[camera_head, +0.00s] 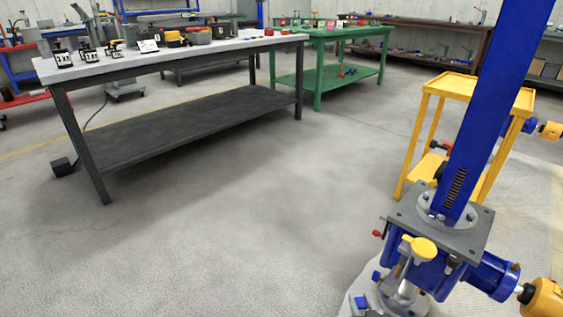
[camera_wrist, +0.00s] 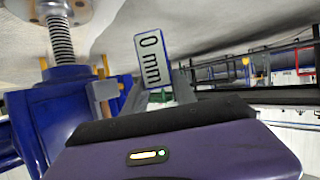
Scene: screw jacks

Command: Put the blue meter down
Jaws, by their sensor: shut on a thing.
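The blue meter (camera_wrist: 152,60) shows in the wrist view as a tilted rectangular display with a blue rim, reading "0 mm". My gripper (camera_wrist: 146,90) is shut on it, with a grey finger on each side of its lower part. The lower end of the meter is partly hidden by my gripper's dark edge. I cannot make out the meter or my gripper clearly in the head view. A blue screw jack (camera_head: 465,130) with a grey top plate stands at the right of the head view. Its blue housing and threaded screw (camera_wrist: 62,42) appear close by at the left of the wrist view.
A grey-topped workbench (camera_head: 225,48) with several small items on top stands at the left. A green table (camera_head: 350,31) is behind it. A yellow stand (camera_head: 448,87) is behind the jack. The concrete floor between the bench and jack is clear.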

